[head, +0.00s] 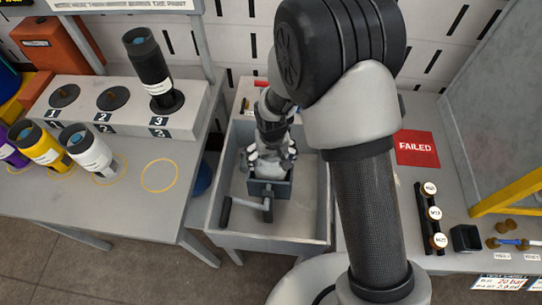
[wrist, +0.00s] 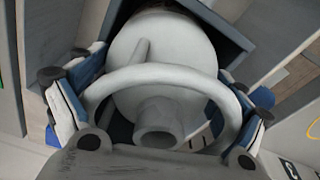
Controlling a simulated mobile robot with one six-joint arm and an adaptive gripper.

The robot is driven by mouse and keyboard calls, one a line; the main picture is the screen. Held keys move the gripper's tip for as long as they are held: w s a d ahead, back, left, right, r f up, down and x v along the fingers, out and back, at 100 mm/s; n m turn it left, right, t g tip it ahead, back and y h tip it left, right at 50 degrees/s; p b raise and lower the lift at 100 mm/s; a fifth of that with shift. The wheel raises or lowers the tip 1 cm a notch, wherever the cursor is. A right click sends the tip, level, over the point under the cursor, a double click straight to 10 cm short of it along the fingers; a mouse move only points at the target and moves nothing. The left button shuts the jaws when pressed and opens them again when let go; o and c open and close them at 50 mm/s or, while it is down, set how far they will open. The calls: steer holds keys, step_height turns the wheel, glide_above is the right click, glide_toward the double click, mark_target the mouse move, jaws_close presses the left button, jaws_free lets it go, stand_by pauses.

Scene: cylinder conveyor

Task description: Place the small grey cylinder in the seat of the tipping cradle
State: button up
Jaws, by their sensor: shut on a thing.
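The small grey cylinder (wrist: 165,55) fills the middle of the wrist view, its collar ring and valve facing the camera. My gripper (wrist: 160,110) is shut on it, with blue-padded fingers on both sides. In the head view my gripper (head: 271,155) points down at the tipping cradle, and a pale part of the cylinder (head: 270,172) shows between the fingers. The tipping cradle (head: 268,189) is a dark box with a side lever, inside a grey tray. The cylinder's lower end is at or in the cradle's opening; whether it touches the seat is hidden.
The grey tray (head: 222,222) has raised walls around the cradle. On the left, a black cylinder (head: 150,65) stands at place 3, and yellow (head: 42,147), white (head: 88,150) and purple (head: 8,150) cylinders stand in front. A red FAILED sign (head: 416,148) is on the right.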

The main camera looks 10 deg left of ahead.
steer(key=o, duration=1.8)
steer(key=shift+f, duration=0.15)
